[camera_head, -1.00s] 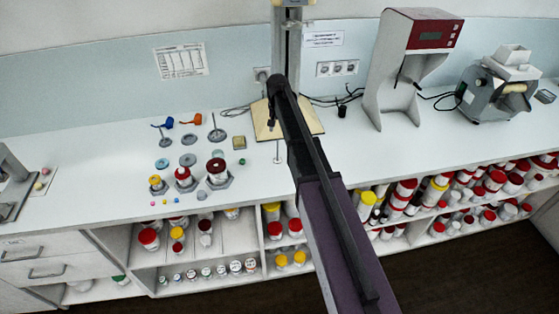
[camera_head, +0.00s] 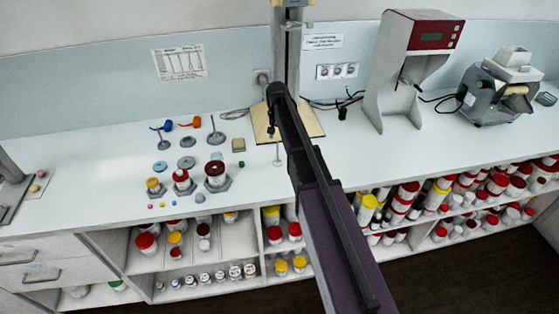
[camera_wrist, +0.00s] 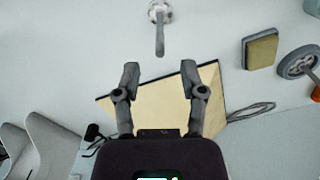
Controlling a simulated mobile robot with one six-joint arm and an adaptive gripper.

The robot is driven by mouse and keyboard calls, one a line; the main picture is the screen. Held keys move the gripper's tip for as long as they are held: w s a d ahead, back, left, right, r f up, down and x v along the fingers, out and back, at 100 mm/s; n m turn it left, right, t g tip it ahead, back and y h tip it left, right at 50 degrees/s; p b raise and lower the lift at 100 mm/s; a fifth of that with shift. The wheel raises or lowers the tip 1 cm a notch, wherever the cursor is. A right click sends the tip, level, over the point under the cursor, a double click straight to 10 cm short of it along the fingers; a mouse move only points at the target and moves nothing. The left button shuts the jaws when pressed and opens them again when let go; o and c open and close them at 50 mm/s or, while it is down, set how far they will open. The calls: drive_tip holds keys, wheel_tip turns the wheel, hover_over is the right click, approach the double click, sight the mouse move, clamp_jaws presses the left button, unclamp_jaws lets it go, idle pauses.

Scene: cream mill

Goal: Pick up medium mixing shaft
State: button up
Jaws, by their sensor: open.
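My gripper (camera_wrist: 159,70) is open and empty in the wrist view, its two fingers spread above the bench. A slim grey upright shaft with a small round foot (camera_wrist: 159,28) stands just beyond the fingertips, roughly centred between them and not touched. It also shows as a thin post in the head view (camera_head: 278,154). To the left there stand a larger grey shaft with a round disc (camera_head: 217,133), an orange-topped one (camera_head: 190,123) and a blue-topped one (camera_head: 162,128). I cannot tell by size which is the medium mixing shaft.
A tan board (camera_wrist: 150,98) lies below my gripper at the stand's foot. A sponge-like block (camera_wrist: 260,50) and a grey disc (camera_wrist: 298,62) are to the right. Jars and discs (camera_head: 183,177) crowd the left bench. A red-topped machine (camera_head: 433,35) stands right.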

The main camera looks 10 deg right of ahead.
drive_tip(key=shift+s+f+b, duration=0.1)
drive_tip(key=shift+f+b, duration=1.95)
drive_tip(key=shift+f, duration=0.25)
clamp_jaws()
